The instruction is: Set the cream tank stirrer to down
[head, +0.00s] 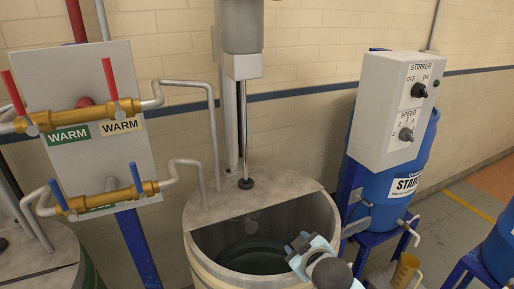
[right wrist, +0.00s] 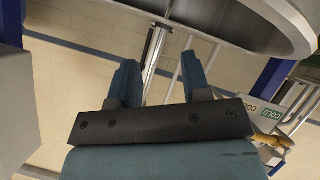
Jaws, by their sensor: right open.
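The tank (head: 330,212), cream-walled with an open front half, stands at the centre of the head view. Its stirrer has a grey motor housing (head: 240,28) high above the lid and a thin shaft (head: 243,125) running down to a dark collar (head: 246,183) at the grey half lid (head: 215,203). A small grey part shows dimly inside the tank. My right gripper (head: 303,242) is open and empty over the tank's front right rim. In the right wrist view, its two blue fingers (right wrist: 160,78) are apart with nothing between them. My left gripper is out of view.
A control box (head: 378,110) with stirrer and speed knobs stands right of the tank, before a blue drum (head: 425,145). A valve panel (head: 90,160) with red and blue levers and pipes stands left. A yellow jug (head: 405,270) is low right.

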